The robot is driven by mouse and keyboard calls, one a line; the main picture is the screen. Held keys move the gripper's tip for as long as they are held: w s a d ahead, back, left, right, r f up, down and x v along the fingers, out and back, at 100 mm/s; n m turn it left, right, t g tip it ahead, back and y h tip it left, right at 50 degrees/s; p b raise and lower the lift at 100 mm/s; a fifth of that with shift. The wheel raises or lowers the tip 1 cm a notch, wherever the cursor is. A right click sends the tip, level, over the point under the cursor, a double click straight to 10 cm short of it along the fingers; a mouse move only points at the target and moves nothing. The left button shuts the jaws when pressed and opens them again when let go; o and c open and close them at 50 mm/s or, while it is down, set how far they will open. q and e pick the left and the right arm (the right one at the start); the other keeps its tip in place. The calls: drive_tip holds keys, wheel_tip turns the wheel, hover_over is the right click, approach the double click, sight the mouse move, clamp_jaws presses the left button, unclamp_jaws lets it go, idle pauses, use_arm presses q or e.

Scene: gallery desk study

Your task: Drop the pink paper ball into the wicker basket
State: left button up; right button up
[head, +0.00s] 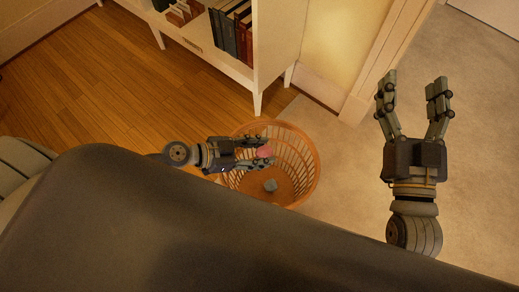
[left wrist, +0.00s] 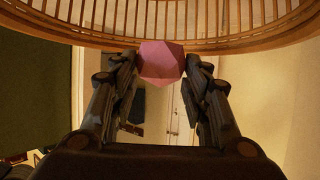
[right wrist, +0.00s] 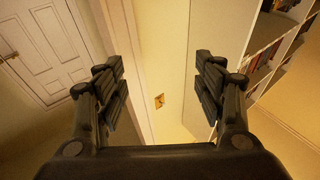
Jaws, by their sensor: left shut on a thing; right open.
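The pink paper ball (head: 264,152) is held between the fingertips of my left gripper (head: 263,153). In the left wrist view the ball (left wrist: 161,62) sits between both fingertips, with the basket's slatted wall and rim beyond it. The wicker basket (head: 309,160) stands upright on the floor, round and open at the top. In the head view my left gripper reaches over the basket's opening from the left, with the ball over the opening. My right gripper (head: 413,95) is open and empty, to the right of the basket.
A grey crumpled piece (head: 270,185) lies inside the basket. A white bookshelf (head: 275,45) with books stands behind the basket, its leg close by. Wooden floor (head: 130,85) lies to the left and pale carpet (head: 480,100) to the right, both largely clear.

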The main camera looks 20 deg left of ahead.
use_arm(q)
drive_tip(key=shift+f+b, duration=0.4)
drive_tip(key=shift+f, duration=0.5)
use_arm(e)
drive_tip(key=shift+s+a+r+t+y, duration=0.15)
drive_tip(key=shift+s+r+t, duration=0.25)
drive_tip(key=shift+r, duration=0.35)
drive_tip(key=shift+s+d+r+t+y, duration=0.1)
drive_tip(key=shift+s+r+t+y, duration=0.15)
drive_tip(key=shift+r+t, duration=0.4)
drive_tip(key=shift+s+a+r+t+y, duration=0.1)
drive_tip(key=shift+s+r+t, duration=0.2)
drive_tip(key=shift+r, duration=0.6)
use_arm(q)
drive_tip(key=o, duration=0.9)
drive_tip(key=shift+c, duration=0.2)
drive_tip(key=v, duration=1.2)
